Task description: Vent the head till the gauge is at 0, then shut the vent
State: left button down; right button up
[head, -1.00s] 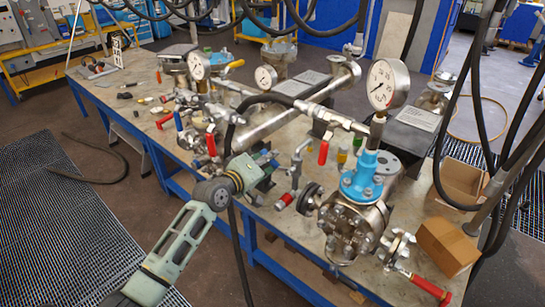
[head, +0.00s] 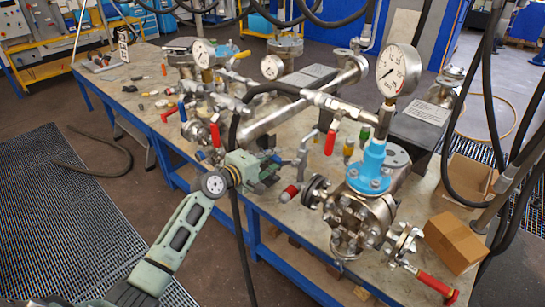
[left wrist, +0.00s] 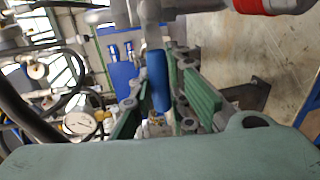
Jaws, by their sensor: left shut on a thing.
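My left gripper (head: 268,166) is at the front edge of the bench, beside a small valve on a steel pipe (head: 303,150). In the left wrist view its green fingers (left wrist: 160,95) are closed on a blue valve handle (left wrist: 157,80). The handle is mostly hidden in the head view. A large round gauge (head: 398,70) stands above a light-blue fitting (head: 370,165) on the steel flanged vessel (head: 355,222) at the right; its needle is too small to read surely. My right gripper does not show.
Red-handled valves (head: 330,142) and a long red lever (head: 435,285) stick out around the vessel. Two smaller gauges (head: 202,53) (head: 271,66) stand farther back. A black hose hangs close to my left gripper. Cardboard boxes (head: 453,243) sit at the right.

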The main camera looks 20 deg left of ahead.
pick_arm(q)
jog(key=c, duration=1.7)
grip_release()
jog(key=shift+o, duration=0.2)
jog(key=v, duration=1.2)
jog(key=shift+f, duration=0.1)
